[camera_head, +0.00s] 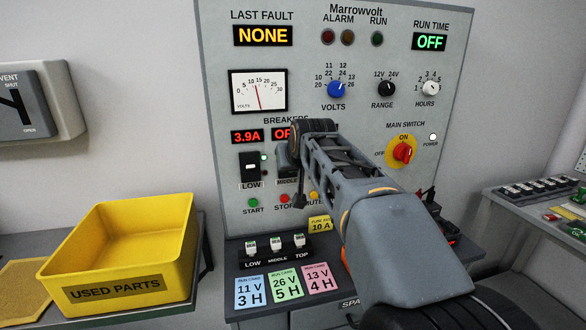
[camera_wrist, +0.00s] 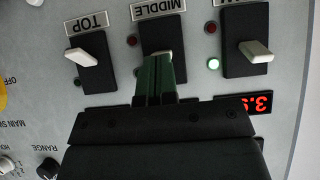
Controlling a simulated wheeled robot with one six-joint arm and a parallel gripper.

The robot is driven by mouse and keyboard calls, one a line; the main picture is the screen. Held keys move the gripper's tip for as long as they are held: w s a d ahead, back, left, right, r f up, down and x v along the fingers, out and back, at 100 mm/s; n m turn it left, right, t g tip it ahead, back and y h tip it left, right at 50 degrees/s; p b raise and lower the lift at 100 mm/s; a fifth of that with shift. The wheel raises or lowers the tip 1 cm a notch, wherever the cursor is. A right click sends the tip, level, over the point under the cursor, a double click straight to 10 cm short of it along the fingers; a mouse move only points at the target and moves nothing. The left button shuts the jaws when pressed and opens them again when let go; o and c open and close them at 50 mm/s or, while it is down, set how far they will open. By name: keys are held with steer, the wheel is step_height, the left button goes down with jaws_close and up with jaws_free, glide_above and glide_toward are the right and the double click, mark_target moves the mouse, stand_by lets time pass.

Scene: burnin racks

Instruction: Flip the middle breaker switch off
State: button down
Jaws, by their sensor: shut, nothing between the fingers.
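The middle breaker (camera_wrist: 150,35) is in the centre of the wrist view, which shows the panel upside down. My gripper (camera_wrist: 160,68) is shut and empty, with its green fingertips right over this breaker. The fingers hide most of its lever, so I cannot tell its position or whether they touch. The two small lamps beside it look dark. In the head view my arm covers much of the middle breaker (camera_head: 282,158), and the red display above it (camera_head: 283,134) shows "OF", its right part hidden.
The low breaker (camera_wrist: 245,50) has a pale lever and a lit green lamp; its display (camera_head: 248,137) reads 3.9A. The top breaker (camera_wrist: 88,55) is on the other side. Start and stop buttons (camera_head: 284,198) sit below. A yellow used parts bin (camera_head: 180,235) stands left.

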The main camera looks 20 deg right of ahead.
steer(key=shift+s+f+t+b, duration=0.1)
steer(key=shift+f+t+b, duration=0.35)
steer(key=shift+b, duration=0.95)
steer(key=shift+s+f+t+b, duration=0.15)
steer(key=shift+t+b, duration=0.5)
steer(key=shift+b, duration=0.75)
steer(key=shift+w+r, duration=0.15)
steer(key=shift+r+p, duration=0.65)
steer(key=shift+r, duration=0.05)
